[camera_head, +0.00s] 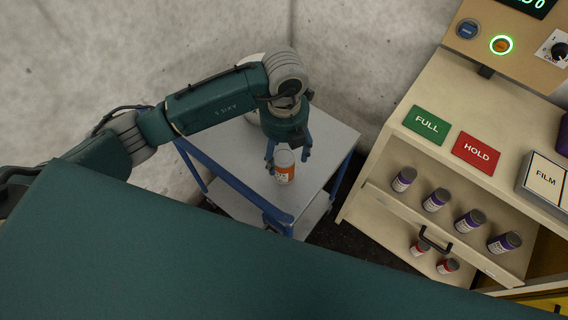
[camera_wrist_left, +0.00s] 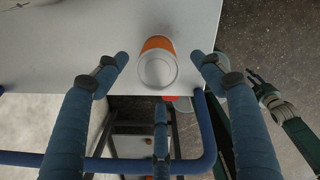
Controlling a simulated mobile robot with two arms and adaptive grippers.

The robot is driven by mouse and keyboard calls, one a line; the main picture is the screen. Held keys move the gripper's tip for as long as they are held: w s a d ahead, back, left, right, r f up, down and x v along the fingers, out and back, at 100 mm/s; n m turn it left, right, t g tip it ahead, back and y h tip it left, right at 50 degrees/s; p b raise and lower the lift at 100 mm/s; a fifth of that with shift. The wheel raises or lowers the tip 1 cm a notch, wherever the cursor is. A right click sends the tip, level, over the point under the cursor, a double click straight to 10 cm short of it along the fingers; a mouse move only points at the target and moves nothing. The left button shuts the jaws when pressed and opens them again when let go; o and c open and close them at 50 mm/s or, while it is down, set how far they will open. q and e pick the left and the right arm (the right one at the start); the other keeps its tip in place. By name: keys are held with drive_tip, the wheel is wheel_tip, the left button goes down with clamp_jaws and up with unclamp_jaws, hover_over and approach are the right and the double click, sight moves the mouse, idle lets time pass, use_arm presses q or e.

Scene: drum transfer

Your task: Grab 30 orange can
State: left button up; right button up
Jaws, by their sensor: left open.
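An orange can (camera_head: 284,171) with a grey lid stands on the top of a small cart (camera_head: 330,127) with blue rails. My left gripper (camera_head: 289,157) is directly at the can, with blue fingers on both sides of it. In the left wrist view the can (camera_wrist_left: 157,64) is upright near the cart's edge, between the spread fingertips of my left gripper (camera_wrist_left: 162,65). Gaps show between the can and the two upper fingers, so the gripper is open around it. A third finger is below the can in that view. My right gripper is not in view.
A cream cabinet at right has an open drawer (camera_head: 385,205) with several purple cans (camera_head: 436,200). Red cans (camera_head: 447,266) stand on a lower level. Green FULL (camera_head: 426,125) and red HOLD (camera_head: 476,153) signs lie on the cabinet top. A white rounded object (camera_head: 252,116) is behind my left arm.

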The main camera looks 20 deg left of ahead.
sight(284, 158)
use_arm(q)
wheel_tip(284, 158, down, 6)
drive_tip(key=shift+w+a+r+p, duration=0.1)
drive_tip(key=shift+w+p, duration=0.05)
drive_tip(key=shift+p, duration=1.05)
drive_tip(key=shift+f, duration=0.25)
drive_tip(key=shift+w+r, duration=0.1)
drive_tip(key=c, duration=1.6)
